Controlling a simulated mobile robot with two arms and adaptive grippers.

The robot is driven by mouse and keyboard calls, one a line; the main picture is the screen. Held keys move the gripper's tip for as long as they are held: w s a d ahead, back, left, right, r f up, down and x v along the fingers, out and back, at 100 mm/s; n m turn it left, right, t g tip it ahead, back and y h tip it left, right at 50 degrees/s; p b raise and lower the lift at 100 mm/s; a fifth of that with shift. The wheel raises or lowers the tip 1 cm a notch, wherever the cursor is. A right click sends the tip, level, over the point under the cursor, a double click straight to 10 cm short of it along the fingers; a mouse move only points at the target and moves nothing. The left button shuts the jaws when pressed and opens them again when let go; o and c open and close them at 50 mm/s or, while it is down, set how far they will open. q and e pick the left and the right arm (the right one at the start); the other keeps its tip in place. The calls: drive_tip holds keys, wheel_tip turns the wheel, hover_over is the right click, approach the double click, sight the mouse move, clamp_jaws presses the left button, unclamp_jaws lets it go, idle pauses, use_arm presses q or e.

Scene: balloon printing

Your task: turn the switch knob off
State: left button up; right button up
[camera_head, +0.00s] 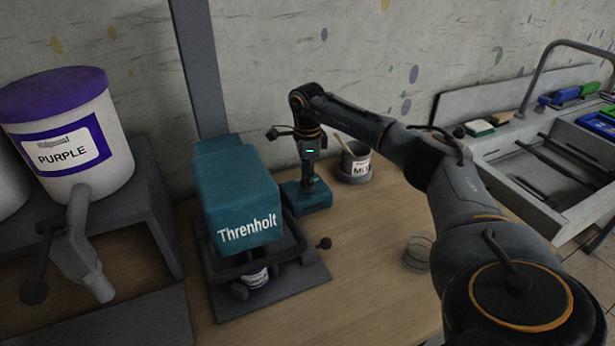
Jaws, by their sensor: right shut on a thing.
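The Threnholt machine (240,205) stands on the wooden table, with a lower teal box (309,200) at its right side. My right arm reaches in from the right, and my right gripper (309,183) points down onto the top of this teal box. It is shut on what looks like the switch knob there. The gripper hides the knob, so its turned position cannot be seen. My left gripper is not in view.
A purple-lidded PURPLE paint container (62,170) with a spout stands at the left. A labelled cup (356,159) stands behind the gripper. A grey tool tray (530,165) is at the right.

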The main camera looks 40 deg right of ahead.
drive_tip(key=o, duration=1.2)
drive_tip(key=shift+c, duration=0.2)
wheel_tip(320, 180, up, 12)
